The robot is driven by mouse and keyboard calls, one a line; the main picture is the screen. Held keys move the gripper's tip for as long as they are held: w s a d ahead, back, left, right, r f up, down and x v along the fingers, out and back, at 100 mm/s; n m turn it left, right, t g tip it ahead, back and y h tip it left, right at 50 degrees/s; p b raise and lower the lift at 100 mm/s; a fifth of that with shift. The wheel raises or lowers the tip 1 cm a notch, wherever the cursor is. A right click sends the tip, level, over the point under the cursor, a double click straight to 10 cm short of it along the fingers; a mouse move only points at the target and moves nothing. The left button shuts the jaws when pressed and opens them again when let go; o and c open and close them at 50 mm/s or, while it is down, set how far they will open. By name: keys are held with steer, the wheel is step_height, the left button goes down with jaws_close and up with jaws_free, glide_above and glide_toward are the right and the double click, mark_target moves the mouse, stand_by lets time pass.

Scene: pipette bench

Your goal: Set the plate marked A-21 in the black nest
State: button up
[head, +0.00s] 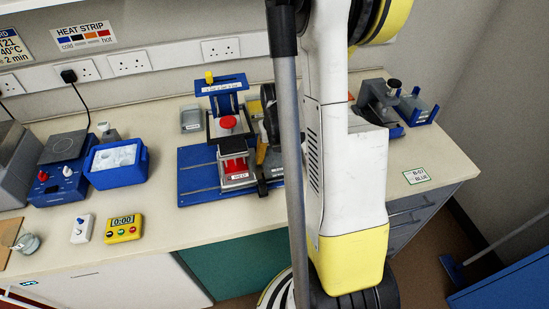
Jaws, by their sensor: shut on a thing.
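My gripper (263,175) is at the right side of the blue bench device, mostly hidden behind my own arm. Dark parts of it show beside the device. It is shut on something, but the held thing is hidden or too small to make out. No marking A-21 can be read in the head view, so I cannot pick out that plate. A dark-edged seat under a red knob (228,122) is on the blue device, but I cannot tell whether it is the black nest. A labelled holder with a red insert (235,166) stands at its front.
The blue device's base plate (197,170) lies mid-bench. Left of it are a blue ice tub (116,163), a blue hotplate (62,172) and a yellow timer (123,228). Another device (379,101) and a blue tray (416,109) stand at the right. Bench near the B-07 label (416,176) is clear.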

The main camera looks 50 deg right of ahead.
mark_target(275, 163)
steer(key=shift+f, duration=0.1)
steer(key=o, duration=1.1)
steer(key=shift+c, duration=0.2)
steer(key=r, duration=0.2)
steer(key=r+p, duration=0.1)
steer(key=r, duration=0.2)
steer(key=s+r+p, duration=0.1)
steer(key=r, duration=0.2)
steer(key=shift+a, duration=0.25)
steer(key=shift+f, duration=0.1)
